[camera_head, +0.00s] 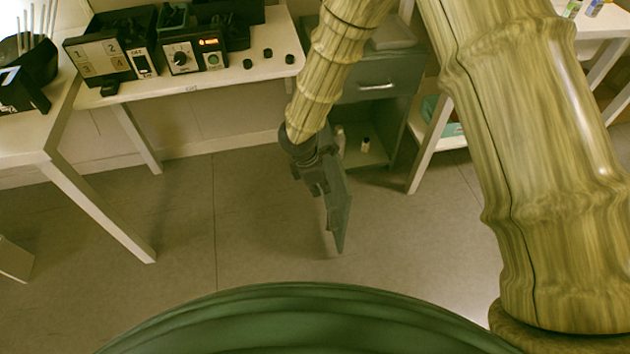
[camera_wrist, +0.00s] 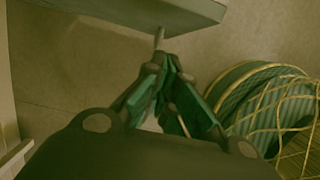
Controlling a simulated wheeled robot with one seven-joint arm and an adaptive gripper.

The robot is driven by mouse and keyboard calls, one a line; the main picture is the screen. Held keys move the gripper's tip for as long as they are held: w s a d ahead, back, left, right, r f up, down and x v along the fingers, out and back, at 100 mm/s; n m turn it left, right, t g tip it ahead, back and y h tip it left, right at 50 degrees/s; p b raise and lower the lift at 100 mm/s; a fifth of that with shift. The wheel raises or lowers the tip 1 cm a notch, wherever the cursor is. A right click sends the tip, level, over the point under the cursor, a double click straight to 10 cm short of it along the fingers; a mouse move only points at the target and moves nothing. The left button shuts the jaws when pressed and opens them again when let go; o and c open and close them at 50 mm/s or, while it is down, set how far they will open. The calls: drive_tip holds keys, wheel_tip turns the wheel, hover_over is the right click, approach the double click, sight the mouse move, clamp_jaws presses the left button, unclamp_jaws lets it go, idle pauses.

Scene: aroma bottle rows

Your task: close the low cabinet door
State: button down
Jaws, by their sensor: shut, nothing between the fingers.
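The low grey-green cabinet (camera_head: 410,111) stands at the back, with a shut drawer (camera_head: 350,90) above an open compartment. Its door (camera_head: 341,215) is swung out towards me and seen nearly edge-on, so the compartment is exposed. The door also crosses the top of the wrist view (camera_wrist: 190,9), with a thin pale rod (camera_wrist: 159,38), perhaps its handle, below it. My gripper (camera_head: 322,188) is low, at the door's left, outer side. Its fingers (camera_wrist: 172,66) are shut and empty, close to the rod; whether they touch it I cannot tell. My arm hides the cabinet's left edge.
A small bottle (camera_head: 365,145) stands inside the compartment. A white table (camera_head: 225,76) with control boxes (camera_head: 190,55) is left of the cabinet, and another white table (camera_head: 45,133) is at far left. A white-legged table (camera_head: 428,148) stands to the right. The floor (camera_head: 215,220) in front is clear.

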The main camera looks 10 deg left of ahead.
drive_tip(key=shift+w+d+r, duration=0.1)
drive_tip(key=shift+w+d, duration=0.2)
drive_tip(key=shift+d, duration=0.55)
drive_tip(key=shift+w+d+r, duration=0.1)
drive_tip(key=shift+w+d, duration=0.15)
drive_tip(key=shift+d, duration=0.55)
drive_tip(key=shift+d, duration=0.1)
